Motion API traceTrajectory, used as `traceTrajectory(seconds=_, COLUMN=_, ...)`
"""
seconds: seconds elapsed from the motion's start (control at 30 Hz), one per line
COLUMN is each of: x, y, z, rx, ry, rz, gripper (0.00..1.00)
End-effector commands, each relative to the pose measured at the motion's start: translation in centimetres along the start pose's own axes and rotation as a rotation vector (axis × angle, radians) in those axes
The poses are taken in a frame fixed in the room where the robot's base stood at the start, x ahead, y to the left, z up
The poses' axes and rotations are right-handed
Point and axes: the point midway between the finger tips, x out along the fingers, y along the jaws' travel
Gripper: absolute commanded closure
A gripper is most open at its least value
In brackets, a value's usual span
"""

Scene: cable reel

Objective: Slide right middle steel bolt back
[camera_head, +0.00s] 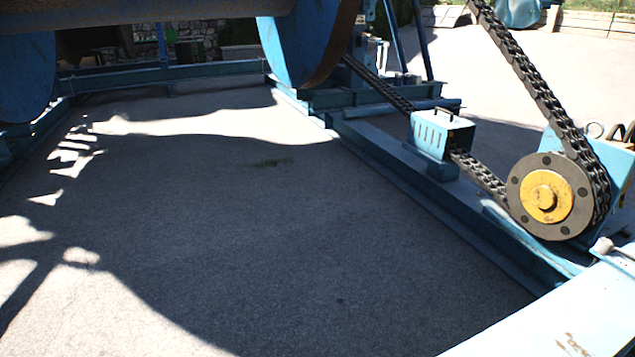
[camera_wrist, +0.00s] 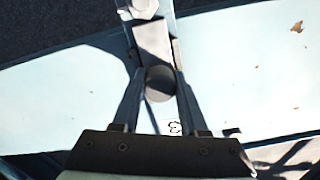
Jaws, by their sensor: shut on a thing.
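In the wrist view my gripper (camera_wrist: 160,76) reaches up from the bottom edge. Its two dark fingers are closed on the sides of a round grey steel bolt end (camera_wrist: 160,86). The bolt lies against a grey metal bracket (camera_wrist: 153,40) just above the fingertips, and part of it is hidden by the fingers and bracket. I cannot tell how far the bolt sits in the bracket. My gripper does not show in the head view.
A pale blue beam (camera_wrist: 70,95) runs across behind the bolt. In the head view a chain (camera_head: 530,75) loops over a yellow-hubbed sprocket (camera_head: 545,198), with a blue box (camera_head: 430,135) on the frame rail (camera_head: 400,170). The asphalt (camera_head: 270,240) inside the frame is clear.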

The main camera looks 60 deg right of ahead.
Motion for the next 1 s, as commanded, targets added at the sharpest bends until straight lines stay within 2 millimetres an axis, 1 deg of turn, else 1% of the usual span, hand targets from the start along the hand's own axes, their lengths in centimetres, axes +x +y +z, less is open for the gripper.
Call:
traceTrajectory(seconds=0.73, x=0.0, y=0.0, z=-0.1, rx=0.001, ry=0.000, rz=0.001, gripper=1.00)
traceTrajectory(seconds=0.87, x=-0.1, y=-0.4, z=-1.2, rx=0.001, ry=0.001, rz=0.000, gripper=1.00)
traceTrajectory(seconds=1.0, x=-0.1, y=-1.1, z=-3.3, rx=0.002, ry=0.001, rz=0.000, gripper=1.00)
